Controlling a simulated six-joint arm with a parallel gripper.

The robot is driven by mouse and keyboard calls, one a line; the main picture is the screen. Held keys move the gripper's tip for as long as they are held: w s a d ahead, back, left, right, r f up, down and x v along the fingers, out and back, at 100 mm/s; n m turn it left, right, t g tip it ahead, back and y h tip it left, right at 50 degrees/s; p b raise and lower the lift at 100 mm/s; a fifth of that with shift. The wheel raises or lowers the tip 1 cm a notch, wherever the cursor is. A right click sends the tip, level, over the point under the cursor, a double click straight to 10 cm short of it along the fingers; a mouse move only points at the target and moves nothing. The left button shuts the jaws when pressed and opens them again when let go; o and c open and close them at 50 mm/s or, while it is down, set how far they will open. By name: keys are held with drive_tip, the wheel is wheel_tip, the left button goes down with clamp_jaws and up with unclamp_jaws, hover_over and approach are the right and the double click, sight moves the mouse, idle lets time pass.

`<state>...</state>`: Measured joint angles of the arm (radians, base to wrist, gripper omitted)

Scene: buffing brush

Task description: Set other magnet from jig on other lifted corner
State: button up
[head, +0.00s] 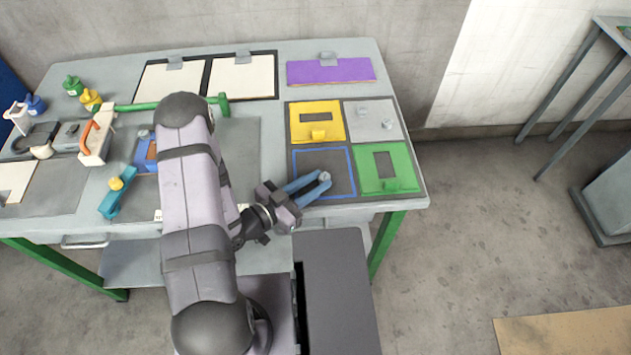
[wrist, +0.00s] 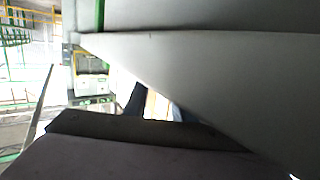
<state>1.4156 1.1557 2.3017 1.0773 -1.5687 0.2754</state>
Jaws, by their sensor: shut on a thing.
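My gripper (head: 322,180) is at the near right of the bench, over the blue-outlined dark square (head: 314,160). Its blue fingers are closed on a small grey piece (head: 325,175), which looks like a magnet. Whether this piece touches the surface cannot be told. Two similar small grey pieces (head: 361,111) (head: 387,124) sit on the light grey square (head: 374,133) behind. Two white sheets (head: 170,85) (head: 243,78) and a purple sheet (head: 331,70) lie at the back, each with a grey clip. No lifted corner can be made out. The wrist view shows neither magnet nor fingertips clearly.
A yellow plate (head: 303,134) and a green plate (head: 401,161) lie beside the blue-outlined square. My arm covers the bench's middle. A pale surface fills much of the wrist view (wrist: 215,75).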

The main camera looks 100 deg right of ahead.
drive_tip(key=shift+f, duration=0.2)
drive_tip(key=o, duration=1)
drive_tip(key=shift+r, duration=0.25)
drive_tip(key=shift+w+a, duration=0.15)
drive_tip(key=shift+w, duration=0.15)
drive_tip(key=b+v, duration=0.3)
drive_tip(key=v, duration=0.6)
drive_tip(key=shift+w+a, duration=0.15)
drive_tip(key=shift+w, duration=0.05)
drive_tip(key=shift+v, duration=0.95)
drive_tip(key=shift+o, duration=0.6)
